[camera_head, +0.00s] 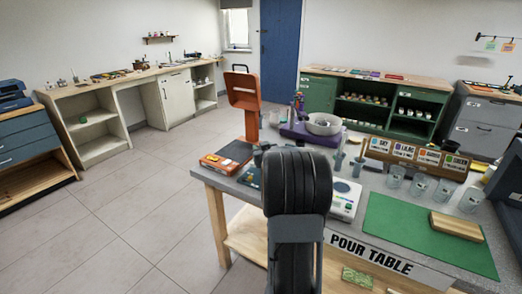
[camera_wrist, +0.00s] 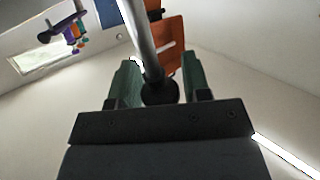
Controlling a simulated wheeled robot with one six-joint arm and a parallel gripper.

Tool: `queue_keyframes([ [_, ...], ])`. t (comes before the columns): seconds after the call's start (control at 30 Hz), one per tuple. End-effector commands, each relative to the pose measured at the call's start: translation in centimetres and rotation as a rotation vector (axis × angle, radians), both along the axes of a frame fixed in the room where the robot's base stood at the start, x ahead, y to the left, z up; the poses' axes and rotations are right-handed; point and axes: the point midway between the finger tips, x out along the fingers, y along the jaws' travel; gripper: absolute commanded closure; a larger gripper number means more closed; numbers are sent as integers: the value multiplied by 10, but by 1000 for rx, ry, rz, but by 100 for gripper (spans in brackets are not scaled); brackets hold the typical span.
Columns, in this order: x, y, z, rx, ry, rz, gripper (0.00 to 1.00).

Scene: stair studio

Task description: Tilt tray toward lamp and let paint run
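My gripper, behind my dark arm in the head view, shows in the wrist view (camera_wrist: 162,75). Its two green fingers stand apart. A grey rod (camera_wrist: 145,40) with a dark round end (camera_wrist: 160,92) appears between them; I cannot tell whether they grip it. An orange upright stand (camera_head: 245,92), possibly the lamp, rises at the table's far left corner. Orange also shows behind the fingers in the wrist view (camera_wrist: 173,45). A round pale bowl (camera_head: 323,123) sits on a purple base (camera_head: 300,131). I cannot identify the tray with certainty, and no running paint is visible.
The pour table (camera_head: 383,262) holds a white scale (camera_head: 344,198), clear cups (camera_head: 395,177), a labelled colour rack (camera_head: 415,153) and a green mat (camera_head: 400,228) with a wooden block (camera_head: 456,225). Green cabinets (camera_head: 322,88) stand behind. Open floor (camera_head: 130,215) lies left.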

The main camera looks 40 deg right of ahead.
Motion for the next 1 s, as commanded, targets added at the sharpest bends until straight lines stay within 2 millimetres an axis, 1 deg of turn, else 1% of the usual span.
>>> queue_keyframes([
  [0.03, 0, 0, 0, 0, 0, 1, 52],
  [0.1, 1, 1, 0, 0, -1, 1, 46],
  [0.33, 0, 2, 1, 0, -2, 2, 46],
  [0.47, -8, 6, 2, 0, -2, 2, 46],
  [0.57, -22, 13, 5, -1, -3, 2, 46],
  [0.8, -67, 35, 14, -1, -3, 0, 46],
  [1.0, -98, 51, 19, -1, -3, 1, 46],
])
